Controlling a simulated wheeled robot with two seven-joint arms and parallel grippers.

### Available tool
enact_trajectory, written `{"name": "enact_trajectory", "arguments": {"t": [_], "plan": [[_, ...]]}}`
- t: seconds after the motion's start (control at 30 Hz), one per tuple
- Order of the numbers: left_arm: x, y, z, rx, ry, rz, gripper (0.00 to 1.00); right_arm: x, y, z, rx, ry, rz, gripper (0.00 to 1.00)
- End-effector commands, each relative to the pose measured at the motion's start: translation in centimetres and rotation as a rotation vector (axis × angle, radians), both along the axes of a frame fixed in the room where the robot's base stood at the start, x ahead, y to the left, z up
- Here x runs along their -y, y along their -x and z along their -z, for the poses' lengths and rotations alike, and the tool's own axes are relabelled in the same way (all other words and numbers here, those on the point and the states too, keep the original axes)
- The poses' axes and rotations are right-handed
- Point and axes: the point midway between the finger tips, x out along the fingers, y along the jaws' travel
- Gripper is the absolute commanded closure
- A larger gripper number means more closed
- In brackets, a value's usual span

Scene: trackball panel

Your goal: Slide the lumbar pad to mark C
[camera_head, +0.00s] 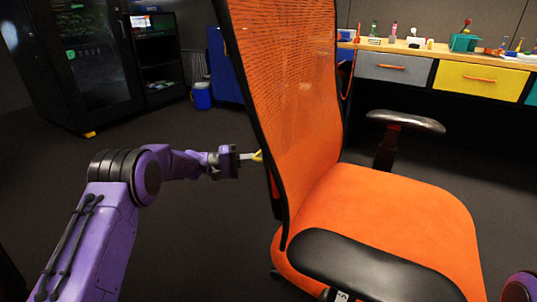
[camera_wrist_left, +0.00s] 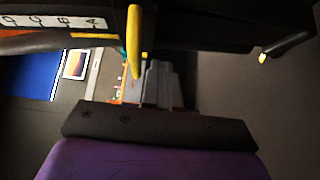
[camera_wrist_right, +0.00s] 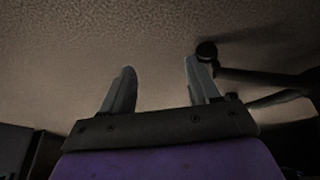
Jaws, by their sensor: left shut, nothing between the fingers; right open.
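An orange office chair (camera_head: 400,205) stands in the head view with its mesh backrest (camera_head: 295,90) to the left. A yellow tab (camera_head: 258,156) sticks out at the backrest's rear edge; it also shows in the left wrist view (camera_wrist_left: 134,40). A white strip with letters A to D (camera_wrist_left: 50,23) lies to its left there. I cannot make out the lumbar pad itself clearly. My left gripper (camera_head: 250,156) is shut and empty, its fingertips right beside the tab; I cannot tell whether they touch. My right gripper (camera_wrist_right: 160,78) is open and empty above the floor.
The chair's black armrests (camera_head: 375,268) flank the seat. A counter with drawers (camera_head: 480,82) stands behind at the right. A dark cabinet (camera_head: 85,60) and a blue bin (camera_head: 202,97) are at the back left. The floor left of the chair is clear.

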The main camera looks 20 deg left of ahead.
Motion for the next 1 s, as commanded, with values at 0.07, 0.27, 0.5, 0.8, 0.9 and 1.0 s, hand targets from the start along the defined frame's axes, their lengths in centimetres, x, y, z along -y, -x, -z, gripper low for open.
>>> {"name": "enact_trajectory", "arguments": {"t": [0.07,0.27,0.5,0.8,0.9,1.0], "plan": [[0.0,0.0,-0.3,0.000,0.000,0.000,1.00,0.0,0.0,-0.3,0.000,0.000,0.000,0.39],[0.0,0.0,-0.7,0.000,0.000,0.000,1.00,0.0,-0.1,-0.7,0.001,0.001,0.000,0.39],[0.0,0.0,-1.1,0.000,0.000,0.000,1.00,0.1,-0.1,-1.2,0.001,0.001,-0.001,0.39],[0.0,0.0,-1.8,0.001,0.001,0.000,1.00,0.1,-0.1,-1.8,0.003,0.003,-0.002,0.39],[0.0,0.0,-2.0,0.002,0.001,0.000,1.00,0.1,-0.2,-2.0,0.002,0.004,-0.002,0.39],[0.0,0.0,-2.2,0.002,0.001,0.000,1.00,0.1,-0.2,-2.2,0.003,0.003,-0.002,0.39]]}}
